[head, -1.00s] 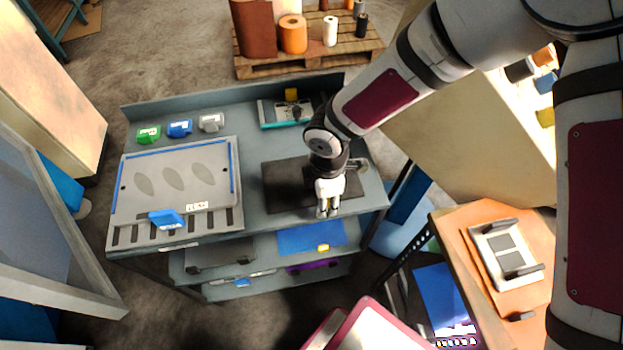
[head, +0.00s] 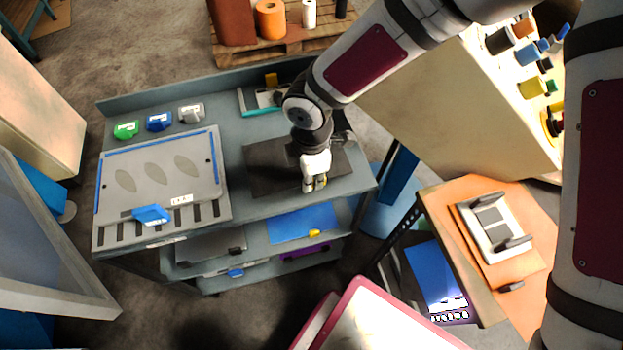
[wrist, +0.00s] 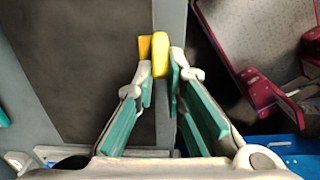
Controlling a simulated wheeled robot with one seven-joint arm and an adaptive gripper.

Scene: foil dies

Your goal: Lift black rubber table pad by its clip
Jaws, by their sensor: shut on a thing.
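The black rubber table pad (head: 265,168) lies on the grey bench top and looks flat there. In the wrist view the pad (wrist: 85,60) fills the left side, its edge running beside my fingers. Its yellow clip (wrist: 160,54) sits at that edge. My gripper (head: 315,188) points down at the pad's front right part. In the wrist view my gripper (wrist: 158,75) has its teal-padded fingers closed on the yellow clip. My arm and gripper hide part of the pad in the head view. I cannot tell whether the pad edge is raised.
A grey foil die plate (head: 160,185) with a blue clip (head: 152,214) lies left on the bench. A teal tray (head: 255,101) is behind the pad. An orange side table (head: 520,210) stands right.

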